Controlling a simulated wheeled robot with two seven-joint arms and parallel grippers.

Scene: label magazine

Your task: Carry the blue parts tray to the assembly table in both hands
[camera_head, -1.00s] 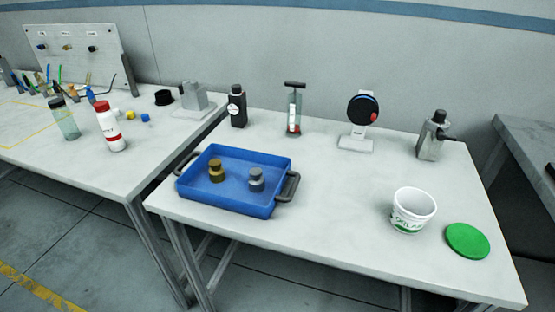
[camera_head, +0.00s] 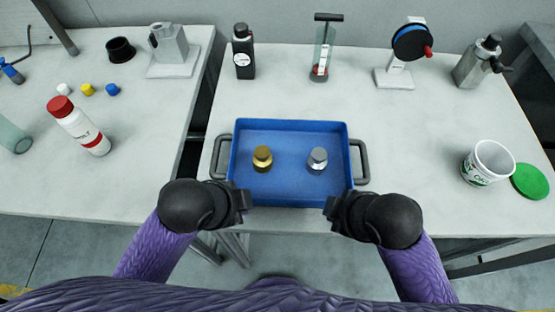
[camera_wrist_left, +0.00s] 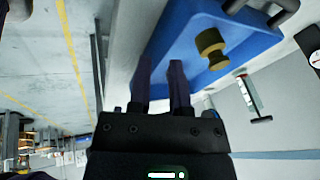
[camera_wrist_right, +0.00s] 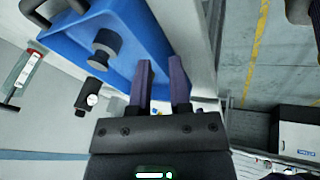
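The blue parts tray (camera_head: 290,188) sits flat on the middle table, near its front edge. It holds a brass weight (camera_head: 262,160) and a silver weight (camera_head: 318,160), and has a dark handle at each end. My left gripper (camera_head: 242,198) is at the tray's near left corner, in front of the left handle (camera_head: 217,158). My right gripper (camera_head: 332,205) is at the near right corner, in front of the right handle (camera_head: 363,162). Another table (camera_head: 50,180) stands at left; no label shows which is the assembly table.
A red-capped bottle (camera_head: 80,126) and small coloured caps are on the left table. A black bottle (camera_head: 244,55) and several tools line the middle table's back. A white tub (camera_head: 487,163) and green lid (camera_head: 529,181) lie right. A narrow gap separates the tables.

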